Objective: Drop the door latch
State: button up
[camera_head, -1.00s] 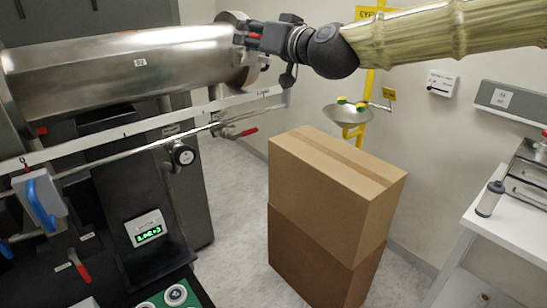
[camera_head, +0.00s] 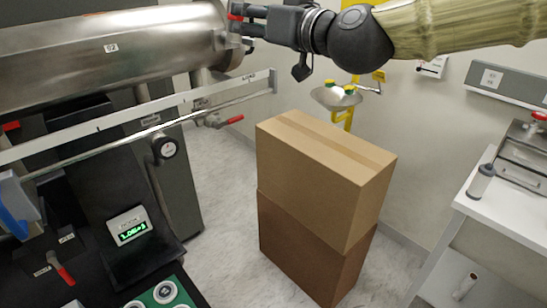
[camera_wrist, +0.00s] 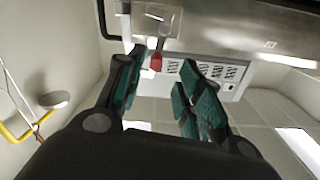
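A small red-tipped handle, which looks like the door latch (camera_head: 235,12), sits at the right end of the long metal cylinder (camera_head: 110,50). My gripper (camera_head: 246,20) is at this end of the cylinder, with its fingers pointing left toward the red tip. In the wrist view, my gripper (camera_wrist: 165,76) is open, with a clear gap between its two green-padded fingers. The red tip of the latch (camera_wrist: 156,62) shows in that gap, nearer the left finger. I cannot tell whether a finger touches it.
A stack of two cardboard boxes (camera_head: 325,155) stands on the floor below my arm. A yellow eyewash station (camera_head: 336,97) is on the wall behind. A white bench (camera_head: 500,200) is at right. A metal rail (camera_head: 140,115) runs below the cylinder. Floor between rail and boxes is clear.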

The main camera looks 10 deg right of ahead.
jog(key=d+f+m+g+h+b, duration=0.1)
jog(key=d+f+g+h+b, duration=0.1)
jog(key=f, duration=1.5)
jog(key=w+d+f+m+g+h+b, duration=0.1)
jog(key=d+f+m+g+h, duration=0.1)
jog(key=f, duration=1.5)
jog(key=shift+f+b, duration=0.3)
jog(key=shift+b, duration=0.05)
jog(key=shift+w, duration=0.1)
